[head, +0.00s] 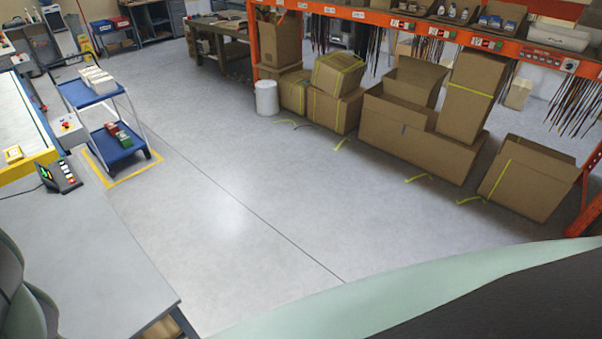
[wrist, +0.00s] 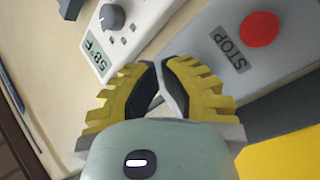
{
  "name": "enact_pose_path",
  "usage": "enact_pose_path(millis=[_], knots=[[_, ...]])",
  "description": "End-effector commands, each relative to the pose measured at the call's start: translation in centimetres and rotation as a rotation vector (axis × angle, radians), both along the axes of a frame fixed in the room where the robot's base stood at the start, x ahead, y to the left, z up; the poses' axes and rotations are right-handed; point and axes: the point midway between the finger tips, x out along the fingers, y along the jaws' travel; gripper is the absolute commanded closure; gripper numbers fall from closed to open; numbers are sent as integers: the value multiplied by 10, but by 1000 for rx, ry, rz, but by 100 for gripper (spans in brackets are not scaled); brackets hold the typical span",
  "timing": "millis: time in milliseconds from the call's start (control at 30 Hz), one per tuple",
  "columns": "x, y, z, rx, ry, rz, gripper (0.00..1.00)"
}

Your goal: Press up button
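No button marked as up can be made out in either view. In the wrist view, my gripper (wrist: 158,66) has yellow toothed fingers whose dark inner faces meet near the tips. It looks shut, with nothing seen between the fingers. Beyond it is a pale control panel (wrist: 135,28) with a grey knob (wrist: 111,17), small buttons and a display (wrist: 97,49) reading 58°F. To the right, a grey box carries a red round button (wrist: 260,29) beside the word STOP (wrist: 230,53). My gripper is not seen in the head view.
In the head view, a grey table (head: 95,255) at left bears a small device with coloured buttons (head: 67,177). A blue trolley (head: 120,145) stands beyond it. Cardboard boxes (head: 410,135) line the orange rack (head: 400,22) at right. The middle floor (head: 240,180) is clear.

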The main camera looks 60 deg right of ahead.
Motion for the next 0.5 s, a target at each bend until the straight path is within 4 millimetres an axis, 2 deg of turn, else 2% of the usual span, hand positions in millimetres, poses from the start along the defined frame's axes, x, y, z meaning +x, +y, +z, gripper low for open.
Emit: enact_pose_path(millis=[500], knots=[[2, 7, 0, 0, -1, -4, 100]])
